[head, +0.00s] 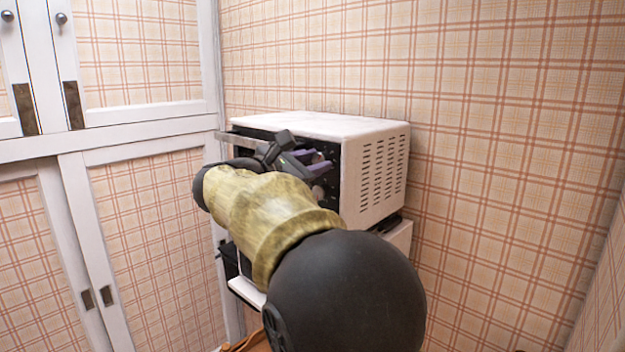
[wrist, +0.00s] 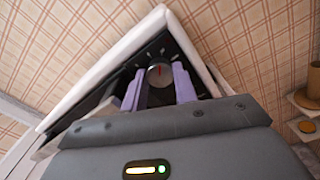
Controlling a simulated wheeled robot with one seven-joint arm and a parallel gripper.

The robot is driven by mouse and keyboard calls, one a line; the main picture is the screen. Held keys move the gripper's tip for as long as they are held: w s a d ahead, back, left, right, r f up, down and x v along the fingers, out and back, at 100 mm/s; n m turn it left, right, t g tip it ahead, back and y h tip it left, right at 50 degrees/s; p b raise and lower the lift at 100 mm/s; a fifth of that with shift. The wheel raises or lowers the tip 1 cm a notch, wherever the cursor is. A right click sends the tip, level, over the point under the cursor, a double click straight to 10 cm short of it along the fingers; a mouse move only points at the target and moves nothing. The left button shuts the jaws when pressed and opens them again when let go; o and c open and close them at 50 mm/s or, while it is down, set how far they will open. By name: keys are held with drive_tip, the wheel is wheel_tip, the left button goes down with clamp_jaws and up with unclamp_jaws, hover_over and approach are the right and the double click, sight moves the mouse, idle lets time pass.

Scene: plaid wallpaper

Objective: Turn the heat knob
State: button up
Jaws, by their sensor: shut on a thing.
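A white oven-like appliance (head: 376,172) with a black front panel and vent slots in its side stands against the wall. My gripper (head: 316,163) is at the right part of that front panel, its purple fingers reaching to the panel. In the wrist view, a round grey knob (wrist: 159,76) with a red mark sits between the two fingers of my gripper (wrist: 161,84), with pale tick marks around it on the panel. The gripper is shut on this knob. My arm hides much of the appliance's front in the head view.
The appliance rests above another white unit (head: 399,236). White-framed cabinet doors (head: 140,230) with plaid panels are at the left. Plaid wall (head: 490,150) is behind and to the right.

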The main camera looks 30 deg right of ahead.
drive_tip(key=shift+f+m+b, duration=0.2)
drive_tip(key=shift+m+b, duration=9.8)
drive_tip(key=shift+m, duration=4.4)
drive_tip(key=o, duration=0.7)
drive_tip(key=shift+r, duration=0.1)
